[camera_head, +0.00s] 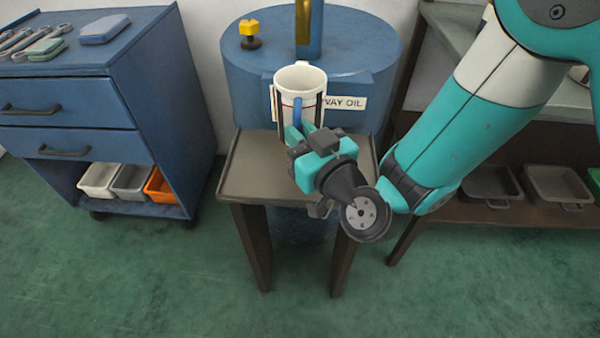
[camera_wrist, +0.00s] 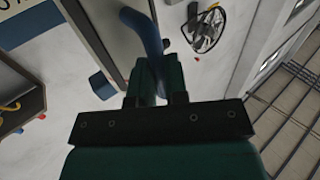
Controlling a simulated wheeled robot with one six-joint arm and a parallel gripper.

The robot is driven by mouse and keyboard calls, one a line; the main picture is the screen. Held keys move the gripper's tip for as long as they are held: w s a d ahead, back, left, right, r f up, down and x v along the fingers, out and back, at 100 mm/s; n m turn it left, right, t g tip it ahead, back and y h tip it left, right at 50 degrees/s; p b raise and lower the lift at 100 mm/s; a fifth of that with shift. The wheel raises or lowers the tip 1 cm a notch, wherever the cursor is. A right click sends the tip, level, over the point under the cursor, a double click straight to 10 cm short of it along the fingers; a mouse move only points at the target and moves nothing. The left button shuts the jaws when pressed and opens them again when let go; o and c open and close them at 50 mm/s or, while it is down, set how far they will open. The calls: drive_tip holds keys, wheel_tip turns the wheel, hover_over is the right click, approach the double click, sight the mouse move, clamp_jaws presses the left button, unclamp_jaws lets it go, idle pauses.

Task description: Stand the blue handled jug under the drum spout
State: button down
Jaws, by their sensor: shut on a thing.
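The white jug (camera_head: 287,80) has a blue handle (camera_head: 298,110) that faces me. It is upright in front of the blue drum (camera_head: 250,85) and covers part of the drum's label. My gripper (camera_head: 301,131) is shut on the handle from the near side. In the wrist view, the blue handle (camera_wrist: 146,36) is between my two fingers (camera_wrist: 158,75). The drum spout cannot be made out; the jug may hide it. The jug's base is hidden behind my gripper, so I cannot tell whether it touches the stand (camera_head: 247,175).
A yellow-topped knob (camera_head: 249,30) and a blue column (camera_head: 307,45) rise from the drum's top. A blue tool cabinet (camera_head: 75,110) with small bins is at left. A shelf (camera_head: 460,210) with trays is at right. The stand's front left is bare.

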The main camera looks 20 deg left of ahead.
wheel_tip(320, 180, down, 8)
drive_tip(key=b, duration=0.6)
drive_tip(key=shift+f, duration=0.25)
drive_tip(key=shift+r, duration=0.15)
drive_tip(key=c, duration=1.5)
unclamp_jaws()
drive_tip(key=shift+f, duration=0.2)
drive_tip(key=shift+c, duration=0.2)
drive_tip(key=o, duration=0.4)
drive_tip(key=shift+r, duration=0.15)
drive_tip(key=shift+s+d+f+b, duration=0.2)
drive_tip(key=shift+s+d+b, duration=0.2)
drive_tip(key=shift+b, duration=0.55)
drive_tip(key=shift+r+p+v, duration=0.15)
drive_tip(key=shift+p+v, duration=1.55)
drive_tip(key=shift+v, duration=1.05)
drive_tip(key=shift+r+p+v, duration=0.1)
drive_tip(key=shift+p+v, duration=1.6)
drive_tip(key=shift+v, duration=1)
